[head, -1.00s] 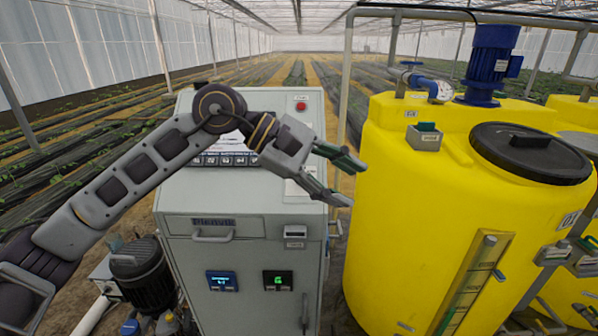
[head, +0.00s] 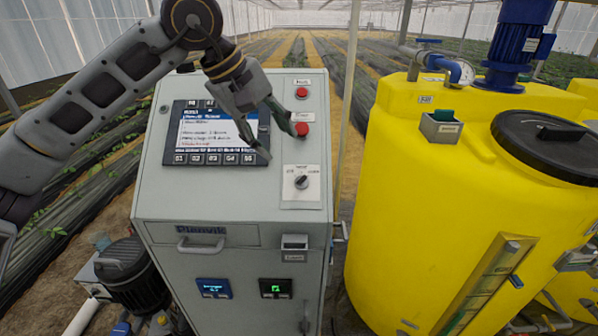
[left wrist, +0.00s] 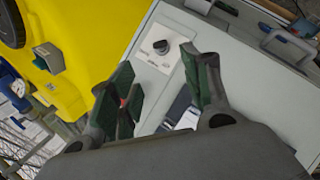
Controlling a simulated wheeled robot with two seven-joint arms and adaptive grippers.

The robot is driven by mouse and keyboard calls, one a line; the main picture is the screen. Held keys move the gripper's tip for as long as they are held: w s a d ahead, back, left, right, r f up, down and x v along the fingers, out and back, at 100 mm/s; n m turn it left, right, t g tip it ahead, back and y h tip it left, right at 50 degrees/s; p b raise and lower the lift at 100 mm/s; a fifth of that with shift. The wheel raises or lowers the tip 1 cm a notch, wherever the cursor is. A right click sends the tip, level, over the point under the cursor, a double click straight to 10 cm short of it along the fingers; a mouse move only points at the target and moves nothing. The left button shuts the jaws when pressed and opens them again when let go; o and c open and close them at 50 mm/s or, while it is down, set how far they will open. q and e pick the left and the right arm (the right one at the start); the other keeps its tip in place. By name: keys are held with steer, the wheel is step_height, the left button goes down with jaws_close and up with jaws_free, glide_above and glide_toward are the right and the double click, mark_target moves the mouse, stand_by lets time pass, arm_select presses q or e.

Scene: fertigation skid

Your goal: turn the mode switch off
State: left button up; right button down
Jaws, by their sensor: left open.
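The mode switch (head: 301,182) is a small black rotary knob on a white plate, on the sloped top of the grey cabinet (head: 215,210). It shows unobstructed in the head view, and it also shows in the left wrist view (left wrist: 161,46), beyond the fingers. Small labels flank the knob; I cannot tell for sure which one it points at. My left gripper (head: 278,145) is open and empty. It hangs over the panel above and left of the switch in the head view, apart from the knob. My right gripper is in neither view.
Two red buttons (head: 302,129) sit above the switch, one close to my left fingers. A lit screen (head: 213,132) with a key row is left of them. A yellow tank (head: 400,200) with a black lid (head: 553,146) stands to the right.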

mark_target(301, 181)
arm_select(q)
steer(key=shift+s, duration=0.2)
steer(key=shift+p+x, duration=1.4)
steer(key=shift+x, duration=5.5)
steer(key=shift+w, duration=0.15)
steer(key=shift+c, duration=0.2)
steer(key=c, duration=1)
